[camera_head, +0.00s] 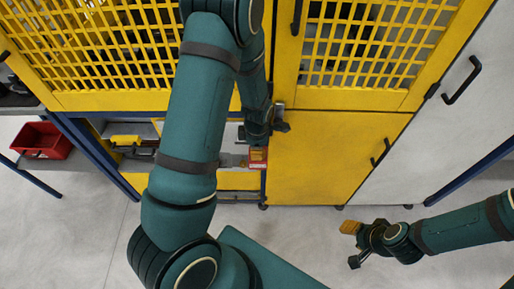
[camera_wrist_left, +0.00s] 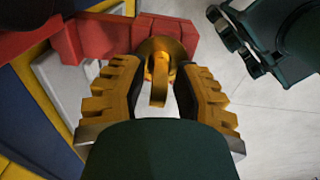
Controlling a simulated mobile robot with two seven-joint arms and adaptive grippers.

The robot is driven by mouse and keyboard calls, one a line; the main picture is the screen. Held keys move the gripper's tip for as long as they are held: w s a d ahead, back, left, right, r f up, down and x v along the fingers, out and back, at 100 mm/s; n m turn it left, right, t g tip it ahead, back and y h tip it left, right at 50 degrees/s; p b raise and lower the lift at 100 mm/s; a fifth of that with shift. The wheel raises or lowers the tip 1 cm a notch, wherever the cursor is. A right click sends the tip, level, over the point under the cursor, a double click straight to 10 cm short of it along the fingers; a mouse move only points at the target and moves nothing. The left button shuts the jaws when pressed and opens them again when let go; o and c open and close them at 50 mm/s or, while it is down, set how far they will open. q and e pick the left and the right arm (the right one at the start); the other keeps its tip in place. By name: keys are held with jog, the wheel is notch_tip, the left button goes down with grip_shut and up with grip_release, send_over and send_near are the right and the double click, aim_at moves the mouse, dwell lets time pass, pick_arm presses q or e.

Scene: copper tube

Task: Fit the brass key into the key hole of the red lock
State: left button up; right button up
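In the left wrist view, a brass key (camera_wrist_left: 159,82) with a round collar stands between the fingers of my left gripper (camera_wrist_left: 160,75). The fingers are on both sides of it, with a narrow gap showing on each side. The collar lies against or in front of a red body (camera_wrist_left: 105,36), seemingly the red lock. The key hole is hidden, so I cannot tell how deep the key sits. In the head view, the left gripper (camera_head: 262,138) is at the yellow cabinet, above a small red and yellow block (camera_head: 258,157). My right gripper (camera_head: 360,243) is open and empty at lower right.
Yellow mesh doors (camera_head: 110,45) and a plain yellow door (camera_head: 325,160) stand at the back. A white door (camera_head: 425,125) with a black handle is at right. A red bin (camera_head: 43,140) sits on a shelf at far left. The grey floor in front is clear.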

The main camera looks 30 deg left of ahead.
pick_arm(q)
jog(key=shift+r, duration=0.1)
jog(key=shift+r, duration=0.25)
notch_tip(320, 180, up, 12)
jog(key=p, duration=0.2)
jog(key=shift+s+d+f+p, duration=0.15)
jog(key=shift+f+p, duration=0.1)
jog(key=shift+p, duration=0.1)
jog(key=s+d+f+m+t+h, duration=0.1)
jog(key=s+d+f+m, duration=0.3)
jog(key=m, duration=0.7)
jog(key=s+d+f+m+h, duration=0.3)
jog(key=s+d+f+m, duration=0.1)
jog(key=d+f+m, duration=0.5)
jog(key=d+m, duration=0.2)
jog(key=d, duration=0.2)
jog(key=shift+t, duration=0.4)
jog(key=f+b, duration=0.4)
jog(key=shift+s+d+f, duration=0.15)
jog(key=shift+s+f, duration=0.05)
jog(key=shift+f, duration=0.2)
